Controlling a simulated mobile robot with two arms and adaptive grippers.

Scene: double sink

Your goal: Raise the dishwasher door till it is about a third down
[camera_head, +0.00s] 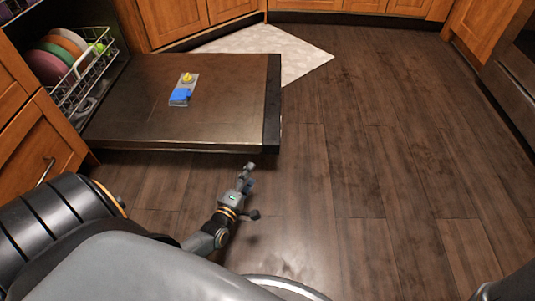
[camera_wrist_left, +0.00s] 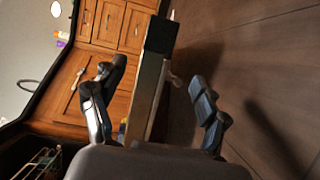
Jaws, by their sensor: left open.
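The dishwasher door (camera_head: 190,105) is lowered and looks about level, its inner face up, at the left of the head view. Its dark outer edge (camera_head: 272,105) faces right. My left gripper (camera_head: 251,190) is open near the door's near right corner, on the near side. In the left wrist view the door (camera_wrist_left: 146,92) shows edge-on between the spread fingers of the left gripper (camera_wrist_left: 153,80). I see no finger closed on it; whether one touches it I cannot tell. My right gripper is not in view.
A dish rack (camera_head: 85,80) with several plates stands in the dishwasher at the left. A blue and yellow dispenser (camera_head: 181,95) sits on the door's inner face. Wooden cabinets (camera_head: 38,140) flank it. A pale mat (camera_head: 270,50) lies beyond; the dark floor (camera_head: 370,150) at right is clear.

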